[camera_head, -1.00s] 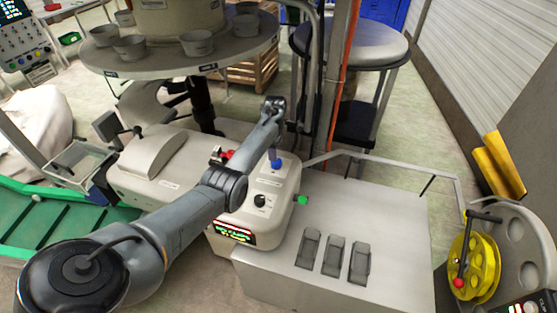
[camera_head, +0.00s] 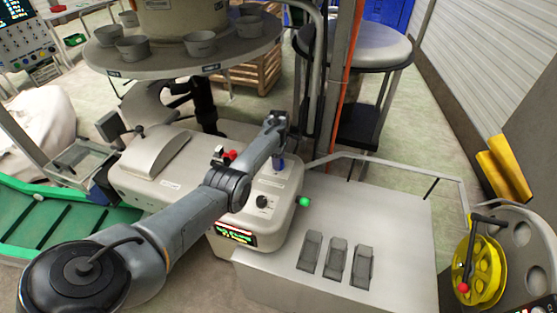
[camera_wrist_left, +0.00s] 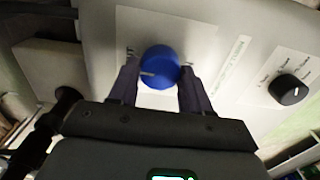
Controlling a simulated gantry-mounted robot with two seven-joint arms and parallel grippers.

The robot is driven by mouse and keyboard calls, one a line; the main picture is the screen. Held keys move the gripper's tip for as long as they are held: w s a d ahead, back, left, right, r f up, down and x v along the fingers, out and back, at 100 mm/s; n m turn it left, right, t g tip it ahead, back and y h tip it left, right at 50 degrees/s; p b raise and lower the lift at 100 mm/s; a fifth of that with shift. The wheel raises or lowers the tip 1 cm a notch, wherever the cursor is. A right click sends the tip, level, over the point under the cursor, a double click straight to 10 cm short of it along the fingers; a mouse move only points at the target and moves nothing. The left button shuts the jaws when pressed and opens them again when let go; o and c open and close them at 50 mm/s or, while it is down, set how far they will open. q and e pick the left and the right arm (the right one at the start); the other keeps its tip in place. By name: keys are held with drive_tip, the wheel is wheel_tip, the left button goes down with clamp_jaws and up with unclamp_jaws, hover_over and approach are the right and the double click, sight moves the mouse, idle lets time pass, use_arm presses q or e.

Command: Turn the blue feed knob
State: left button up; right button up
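The blue feed knob (camera_wrist_left: 160,68) is a round cap with a pale line pointing to the left in the left wrist view. It sits on a pale label plate on top of the grey machine housing (camera_head: 285,203). In the head view the knob (camera_head: 278,164) shows only partly below the gripper. My left gripper (camera_wrist_left: 160,72) has one finger on each side of the knob, both tips against its edges with no clear gap. In the head view my left gripper (camera_head: 278,145) points down onto the knob. My right gripper is not in view.
A black dial (camera_head: 263,202) sits beside the knob on the housing, and a green button (camera_head: 304,202) on its right side. A red part (camera_head: 229,156) lies left of my forearm. A yellow handwheel (camera_head: 479,270) stands at the right. A round table (camera_head: 180,58) with cups is behind.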

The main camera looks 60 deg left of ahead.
use_arm(q)
drive_tip(key=c, duration=0.5)
drive_tip(key=shift+o, duration=0.2)
